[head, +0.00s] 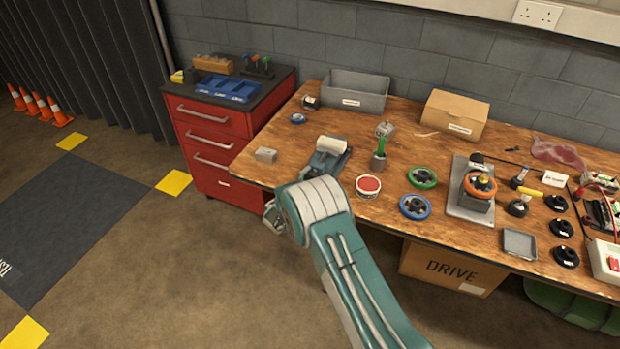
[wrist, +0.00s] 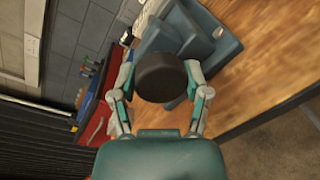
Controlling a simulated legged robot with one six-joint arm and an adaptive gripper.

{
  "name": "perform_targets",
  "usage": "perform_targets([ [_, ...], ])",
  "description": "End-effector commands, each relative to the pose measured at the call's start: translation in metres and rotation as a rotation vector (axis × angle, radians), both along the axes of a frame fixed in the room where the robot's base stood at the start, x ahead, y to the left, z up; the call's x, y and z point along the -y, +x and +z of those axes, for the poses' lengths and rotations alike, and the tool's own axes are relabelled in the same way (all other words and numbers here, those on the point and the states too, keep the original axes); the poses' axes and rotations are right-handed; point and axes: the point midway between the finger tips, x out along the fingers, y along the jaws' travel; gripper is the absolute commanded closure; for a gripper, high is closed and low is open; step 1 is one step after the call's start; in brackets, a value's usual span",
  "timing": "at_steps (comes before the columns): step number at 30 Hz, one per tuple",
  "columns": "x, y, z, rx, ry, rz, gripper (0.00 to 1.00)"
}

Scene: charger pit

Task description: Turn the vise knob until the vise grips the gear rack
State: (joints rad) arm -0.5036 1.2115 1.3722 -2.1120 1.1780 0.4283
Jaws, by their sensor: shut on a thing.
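The blue-grey vise (head: 325,158) stands near the front left edge of the wooden bench, partly behind my arm. A pale block (head: 332,144) shows at its top; I cannot tell whether this is the gear rack or whether the jaws touch it. In the wrist view the vise body (wrist: 218,42) lies beyond a round dark knob (wrist: 161,80). My gripper (wrist: 160,66) has one finger on each side of the knob and is shut on it. In the head view my arm hides the knob and most of my gripper.
A small grey block (head: 266,155) lies left of the vise, and a red-lidded round tin (head: 368,186) stands to its right. A red drawer cabinet (head: 215,150) adjoins the bench's left end. Green (head: 422,178) and blue (head: 415,206) handwheels lie further right.

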Motion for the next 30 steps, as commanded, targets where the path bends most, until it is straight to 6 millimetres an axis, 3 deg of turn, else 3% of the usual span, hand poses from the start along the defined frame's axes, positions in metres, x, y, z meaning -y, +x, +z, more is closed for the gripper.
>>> perform_targets([
  [15,0.0031,0.0009,-0.0006,0.117,0.324,-0.004,0.87],
  [30,0.0047,0.0002,-0.0023,0.137,0.386,-0.007,0.87],
])
